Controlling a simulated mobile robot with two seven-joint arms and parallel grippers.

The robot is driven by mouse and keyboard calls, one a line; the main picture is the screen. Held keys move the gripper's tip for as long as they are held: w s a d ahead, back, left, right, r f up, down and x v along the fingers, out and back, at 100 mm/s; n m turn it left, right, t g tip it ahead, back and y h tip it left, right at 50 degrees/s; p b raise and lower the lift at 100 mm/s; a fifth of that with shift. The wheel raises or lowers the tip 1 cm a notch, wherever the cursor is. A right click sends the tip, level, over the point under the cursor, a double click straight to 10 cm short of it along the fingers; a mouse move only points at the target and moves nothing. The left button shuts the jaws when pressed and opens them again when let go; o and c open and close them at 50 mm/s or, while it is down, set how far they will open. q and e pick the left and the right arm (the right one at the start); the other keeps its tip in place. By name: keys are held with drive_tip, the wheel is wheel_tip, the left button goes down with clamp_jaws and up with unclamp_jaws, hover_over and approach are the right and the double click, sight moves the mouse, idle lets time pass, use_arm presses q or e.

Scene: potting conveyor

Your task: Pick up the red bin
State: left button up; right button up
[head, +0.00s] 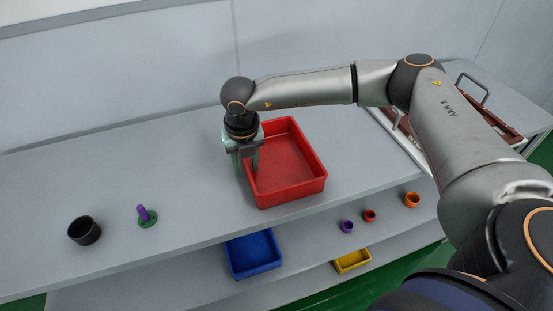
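The red bin (308,186) is a shallow rectangular open tray standing flat on the upper grey shelf, and it looks empty. My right gripper (247,166) points down at the bin's left wall. One finger appears outside the wall and the other on its inner side. Whether the fingers touch or squeeze the wall cannot be made out. My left gripper is not in view.
A black cup (84,231) and a purple peg on a green base (147,216) stand left on the upper shelf. Below are a blue bin (253,254), a yellow bin (352,261) and small purple (347,227), red (369,215) and orange (411,200) cups. A wall rises behind.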

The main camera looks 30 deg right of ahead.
drive_tip(key=shift+f, duration=0.15)
clamp_jaws()
idle(1.4)
